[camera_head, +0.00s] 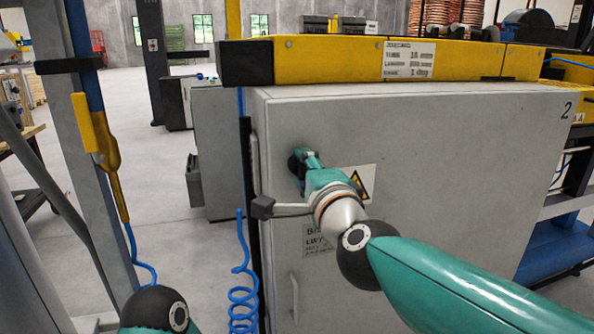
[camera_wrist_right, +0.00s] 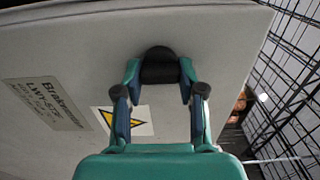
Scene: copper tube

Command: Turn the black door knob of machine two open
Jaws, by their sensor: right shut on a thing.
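Machine two is a grey cabinet (camera_head: 430,150) with the number 2 at its upper right corner. Its black door knob (camera_head: 294,165) sits at the upper left of the front, partly hidden by my right gripper. In the right wrist view the black knob (camera_wrist_right: 160,66) is between the fingers. My right gripper (camera_head: 304,162) is shut on the knob, and it also shows in the right wrist view (camera_wrist_right: 160,82). Of my left arm only a part shows at the lower left of the head view; its gripper is out of the picture.
A yellow beam (camera_head: 340,62) with a label runs above the cabinet. A yellow warning sign (camera_head: 358,181) and a grey handle (camera_head: 294,297) are on the front. A blue coiled hose (camera_head: 243,290) hangs left of the cabinet. Open floor (camera_head: 165,190) lies further left.

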